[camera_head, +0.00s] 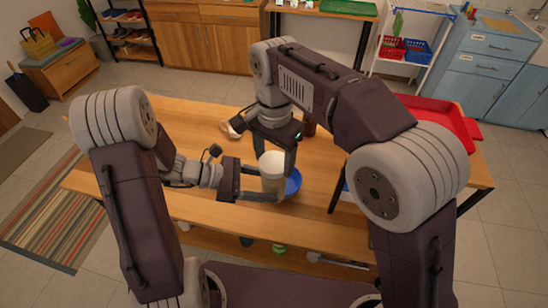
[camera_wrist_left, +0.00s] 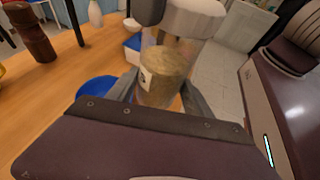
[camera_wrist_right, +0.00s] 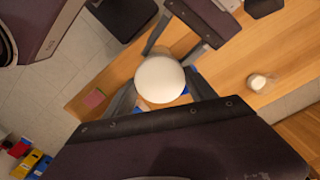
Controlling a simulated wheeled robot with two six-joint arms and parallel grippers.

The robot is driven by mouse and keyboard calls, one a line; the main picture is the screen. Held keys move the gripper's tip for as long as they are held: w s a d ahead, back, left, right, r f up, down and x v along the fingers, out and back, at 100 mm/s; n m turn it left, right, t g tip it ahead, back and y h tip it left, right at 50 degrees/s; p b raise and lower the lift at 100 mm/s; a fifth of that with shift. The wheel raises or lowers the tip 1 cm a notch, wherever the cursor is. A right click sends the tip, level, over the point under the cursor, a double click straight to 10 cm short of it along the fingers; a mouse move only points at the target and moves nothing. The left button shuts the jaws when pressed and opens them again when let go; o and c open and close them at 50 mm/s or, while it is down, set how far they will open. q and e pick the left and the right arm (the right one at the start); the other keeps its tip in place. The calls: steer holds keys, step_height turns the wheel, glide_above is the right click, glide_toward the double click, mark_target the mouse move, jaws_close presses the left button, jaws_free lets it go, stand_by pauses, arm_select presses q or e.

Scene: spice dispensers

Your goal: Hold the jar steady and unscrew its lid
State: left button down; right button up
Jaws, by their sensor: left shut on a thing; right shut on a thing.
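The jar (camera_head: 272,182) is clear with tan-green contents and a label, and stands upright between my grippers. In the left wrist view the jar body (camera_wrist_left: 163,78) sits between the left fingers. My left gripper (camera_head: 266,190) is shut on the jar body from the side. The white lid (camera_head: 272,160) is on top of the jar; it also shows round in the right wrist view (camera_wrist_right: 159,79). My right gripper (camera_head: 276,152) comes from above and is shut on the lid, its fingers on either side. Whether the lid is loose cannot be told.
A blue bowl (camera_head: 293,183) is right beside the jar on the wooden table (camera_head: 200,120). A dark brown mill (camera_wrist_left: 32,34) stands farther off. A red tray (camera_head: 430,118) lies at the table's right. The table's left part is clear.

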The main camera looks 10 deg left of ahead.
steer(key=n, duration=0.6)
steer(key=shift+n, duration=0.4)
steer(key=n, duration=0.9)
steer(key=shift+n, duration=0.3)
steer(key=n, duration=0.3)
steer(key=shift+n, duration=0.3)
steer(key=n, duration=0.6)
steer(key=shift+r, duration=0.1)
steer(key=n, duration=0.3)
steer(key=shift+n, duration=0.3)
steer(key=n, duration=0.6)
steer(key=shift+n, duration=0.4)
steer(key=shift+r, duration=0.2)
